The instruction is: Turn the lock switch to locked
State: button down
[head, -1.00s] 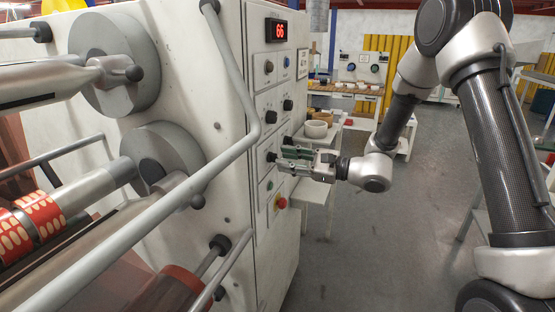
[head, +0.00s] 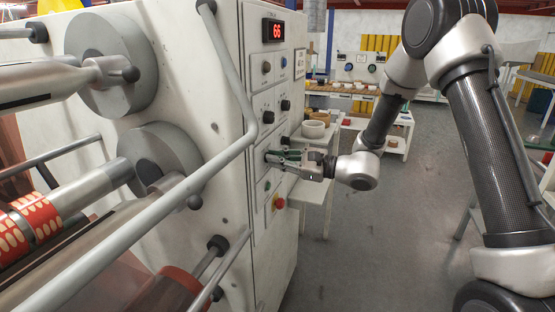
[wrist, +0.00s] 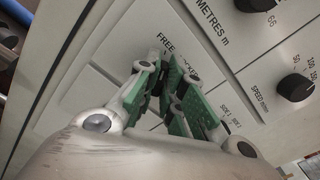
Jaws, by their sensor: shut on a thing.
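The lock switch sits on the machine's white control panel (head: 256,215). It is mostly hidden by my fingers. Its label (wrist: 166,40), reading FREE and a partly covered second word, shows just beyond my fingertips in the wrist view. My gripper (head: 276,158) reaches the panel from the right, below the middle knobs. In the wrist view my gripper (wrist: 162,80) has its green-padded fingers closed around the switch. The switch's exact pointing direction cannot be made out.
A speed knob (wrist: 296,88) and a metres knob (wrist: 255,4) sit close by on the panel. A red emergency stop (head: 279,203) is below my gripper. A grey handrail (head: 232,80) runs left of the panel. A side table with a white bowl (head: 313,129) stands behind.

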jog(key=m, duration=1.1)
jog(key=shift+w+m, duration=0.15)
jog(key=shift+m, duration=0.15)
dwell(0.5)
jog(key=c, duration=1.5)
grip_release()
jog(key=shift+c, duration=0.2)
jog(key=shift+d, duration=0.1)
jog(key=v, duration=1.2)
